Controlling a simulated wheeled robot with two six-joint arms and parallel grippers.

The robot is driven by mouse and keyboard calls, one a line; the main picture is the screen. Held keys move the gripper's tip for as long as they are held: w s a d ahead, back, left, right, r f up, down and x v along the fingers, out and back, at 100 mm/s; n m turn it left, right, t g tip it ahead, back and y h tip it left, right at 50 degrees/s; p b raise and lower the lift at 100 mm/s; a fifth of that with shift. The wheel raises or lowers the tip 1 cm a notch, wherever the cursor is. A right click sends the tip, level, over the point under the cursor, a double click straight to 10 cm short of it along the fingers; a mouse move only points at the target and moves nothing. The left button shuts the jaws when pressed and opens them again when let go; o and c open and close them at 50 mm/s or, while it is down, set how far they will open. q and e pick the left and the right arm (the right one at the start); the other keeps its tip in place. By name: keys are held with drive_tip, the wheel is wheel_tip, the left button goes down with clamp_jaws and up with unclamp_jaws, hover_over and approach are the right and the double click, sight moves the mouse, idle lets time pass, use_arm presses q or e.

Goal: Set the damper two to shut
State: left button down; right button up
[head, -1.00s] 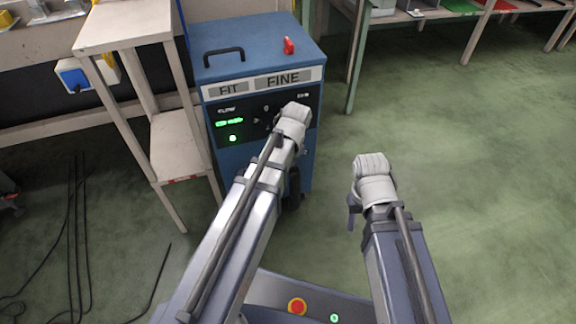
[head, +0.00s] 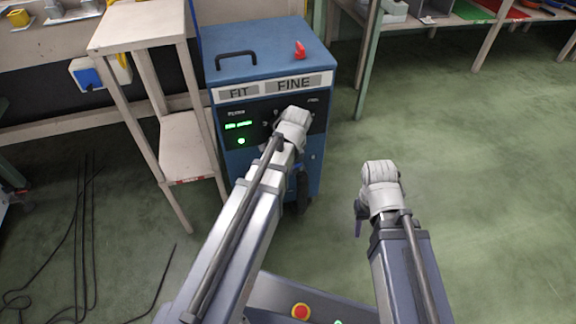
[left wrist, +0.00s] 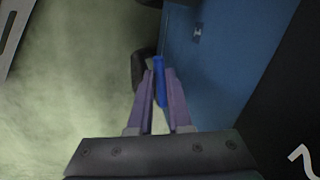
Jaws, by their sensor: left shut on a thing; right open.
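The blue cabinet (head: 262,66) has a "FIT FINE" label and a dark control panel (head: 236,112) with green lights. My left arm reaches across its front and hides part of the panel; its fingertips are hidden in the head view. In the left wrist view my left gripper (left wrist: 160,82) is shut on a blue handle (left wrist: 158,72) beside the blue cabinet face (left wrist: 215,70). No label shows on the handle, so I cannot tell whether it is damper two. My right gripper (head: 361,210) is open and empty over the floor, right of the cabinet.
A dark rounded part (left wrist: 138,70) is beside the left fingers. A pale stand (head: 186,150) is left of the cabinet. Cables (head: 85,230) lie on the floor. The floor at right is clear.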

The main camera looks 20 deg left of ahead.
use_arm(q)
drive_tip(key=c, duration=0.8)
unclamp_jaws()
drive_tip(key=shift+c, duration=0.2)
drive_tip(key=shift+r, duration=0.1)
wheel_tip(320, 180, up, 8)
drive_tip(key=s+d+p, duration=0.1)
drive_tip(key=p, duration=0.6)
drive_tip(key=shift+f+p, duration=0.25)
drive_tip(key=shift+p, duration=0.1)
drive_tip(key=shift+d, duration=0.1)
drive_tip(key=shift+c, duration=0.2)
